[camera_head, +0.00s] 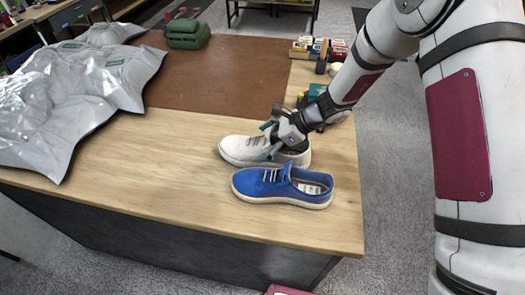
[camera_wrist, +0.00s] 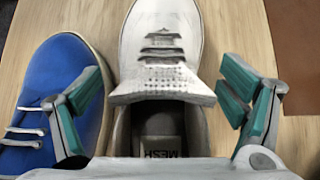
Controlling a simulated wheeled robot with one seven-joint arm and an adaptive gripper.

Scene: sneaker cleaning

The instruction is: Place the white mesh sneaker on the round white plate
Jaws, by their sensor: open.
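The white mesh sneaker (camera_head: 236,150) lies on the wooden table beside a blue sneaker. In the wrist view the white sneaker (camera_wrist: 160,35) points away from me, with its laces, perforated tongue and an insole marked MESH showing. My gripper (camera_head: 268,138) is over it with open green-padded fingers. In the wrist view my gripper (camera_wrist: 163,95) has one finger on each side of the sneaker, the left one overlapping the blue shoe. I cannot tell whether the fingers touch the white sneaker. I cannot make out a round white plate in either view.
The blue sneaker (camera_head: 270,187) lies close in front, near the table's front edge. A brown mat (camera_head: 220,75) covers the back. Silver bags (camera_head: 85,80) lie left, a green case (camera_head: 187,35) behind, small boxes (camera_head: 318,48) at back right. Bare wood (camera_head: 150,165) is free on the left.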

